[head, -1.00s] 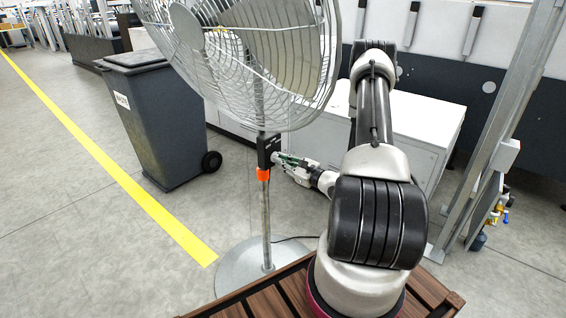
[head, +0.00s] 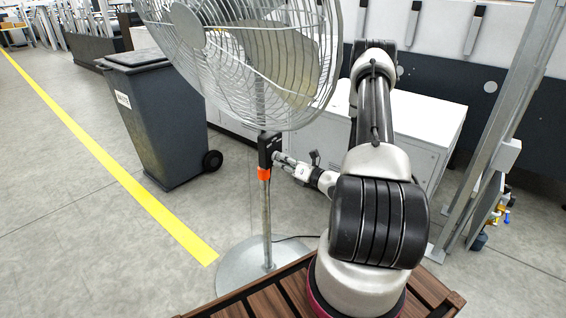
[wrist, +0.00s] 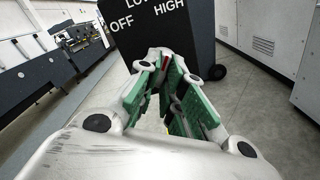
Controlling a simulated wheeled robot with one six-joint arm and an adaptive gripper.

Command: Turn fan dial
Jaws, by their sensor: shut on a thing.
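The pedestal fan (head: 263,215) stands in front of me with its wire-caged head up high. Its black control box (head: 267,148) sits on the pole above an orange collar. My gripper (head: 278,157) reaches the right side of that box. In the wrist view the box (wrist: 185,45) shows the words OFF and HIGH, with another label cut off at the top. My gripper (wrist: 168,62) has its green-padded fingers closed together at the box face, shut on the dial. The dial is mostly hidden between the fingers; a small red strip shows there.
A dark wheeled bin (head: 160,125) stands left of the fan. White cabinets (head: 400,120) stand behind my arm. A metal frame (head: 490,150) rises at the right. A yellow floor line (head: 110,160) runs at the left with clear floor around it.

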